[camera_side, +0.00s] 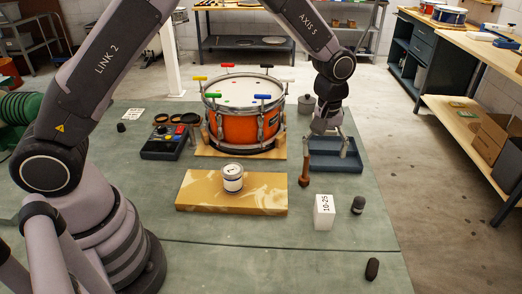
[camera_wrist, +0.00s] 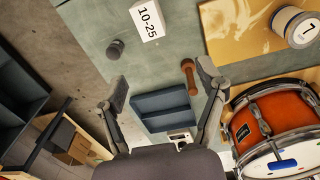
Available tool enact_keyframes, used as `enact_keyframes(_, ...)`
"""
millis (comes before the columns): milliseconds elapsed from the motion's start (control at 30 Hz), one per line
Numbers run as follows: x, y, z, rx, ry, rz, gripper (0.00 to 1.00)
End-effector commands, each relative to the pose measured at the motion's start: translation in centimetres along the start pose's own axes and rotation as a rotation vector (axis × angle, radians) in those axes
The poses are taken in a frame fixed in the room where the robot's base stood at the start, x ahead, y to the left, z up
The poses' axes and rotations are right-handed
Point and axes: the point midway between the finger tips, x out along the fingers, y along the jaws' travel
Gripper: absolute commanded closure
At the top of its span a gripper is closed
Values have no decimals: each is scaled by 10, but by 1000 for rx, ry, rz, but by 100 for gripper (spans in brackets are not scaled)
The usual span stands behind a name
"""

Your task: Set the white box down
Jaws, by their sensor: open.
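The white box (camera_side: 325,212), marked 10-25, stands upright on the green bench top, at the right of the side view. In the wrist view it shows at the top (camera_wrist: 147,20), beyond the fingertips. My gripper (camera_side: 326,152) is open over the blue tray, behind the box and apart from it. In the wrist view its two fingers (camera_wrist: 163,84) are spread wide, with nothing held between them.
The blue tray (camera_side: 337,168) lies behind the box. A wooden-handled tool (camera_side: 304,170) is at its left and a dark knob-like piece (camera_side: 358,205) at its right. A can (camera_side: 232,179) stands on a tan board (camera_side: 203,192). An orange drum (camera_side: 240,128) stands behind.

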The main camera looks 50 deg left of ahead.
Motion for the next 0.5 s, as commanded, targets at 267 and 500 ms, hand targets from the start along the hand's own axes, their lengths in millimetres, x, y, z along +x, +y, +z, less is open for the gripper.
enact_keyframes(267,-162,-113,2,254,128,120,29)
enact_keyframes(500,-228,-227,51,484,281,161,29)
